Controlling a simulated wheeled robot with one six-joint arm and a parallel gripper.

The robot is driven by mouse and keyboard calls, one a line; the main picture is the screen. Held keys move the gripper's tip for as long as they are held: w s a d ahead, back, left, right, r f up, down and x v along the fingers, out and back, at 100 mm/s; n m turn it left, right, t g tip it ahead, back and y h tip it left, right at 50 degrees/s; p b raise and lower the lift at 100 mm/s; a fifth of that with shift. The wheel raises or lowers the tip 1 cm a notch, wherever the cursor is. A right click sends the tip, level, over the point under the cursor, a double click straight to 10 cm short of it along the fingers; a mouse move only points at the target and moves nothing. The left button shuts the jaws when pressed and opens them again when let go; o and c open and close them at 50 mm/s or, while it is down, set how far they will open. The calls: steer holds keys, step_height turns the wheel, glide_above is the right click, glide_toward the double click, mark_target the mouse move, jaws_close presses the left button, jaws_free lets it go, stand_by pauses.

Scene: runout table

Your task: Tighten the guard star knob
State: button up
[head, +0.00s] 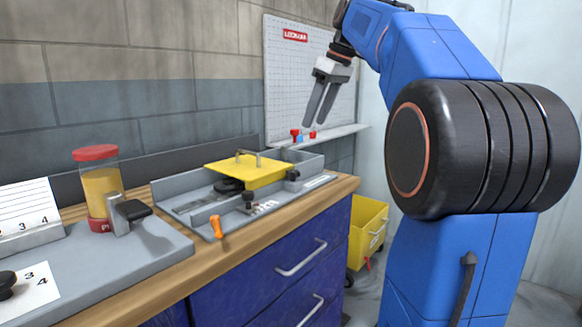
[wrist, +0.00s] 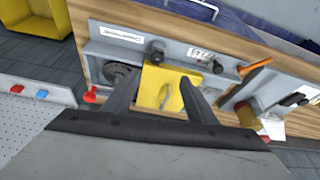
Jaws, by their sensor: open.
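The yellow guard plate (head: 240,172) sits over the grey machine bed on the bench, with a metal handle on top. A dark knob (head: 292,174) is at its right end, and it shows near the guard's edge in the wrist view (wrist: 156,50). A second dark knob (head: 249,201) stands at the front beside a marked scale; it is also in the wrist view (wrist: 217,66). I cannot tell which is the star knob. My gripper (head: 316,122) is open and empty, above and behind the bed. In the wrist view its fingers (wrist: 158,82) point toward the guard.
An orange handle (head: 217,227) sticks out at the bed's front. A jar with a red lid (head: 97,180) and a grey plate stand to the left. A pegboard (head: 300,75) with a shelf of small red and blue items is behind. A yellow bin (head: 367,225) is on the floor.

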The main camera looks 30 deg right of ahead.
mark_target(294, 172)
steer(key=x, duration=1.6)
steer(key=shift+w+d+f, duration=0.15)
steer(key=shift+w+f, duration=0.15)
steer(key=shift+w, duration=0.2)
steer(key=c, duration=1.1)
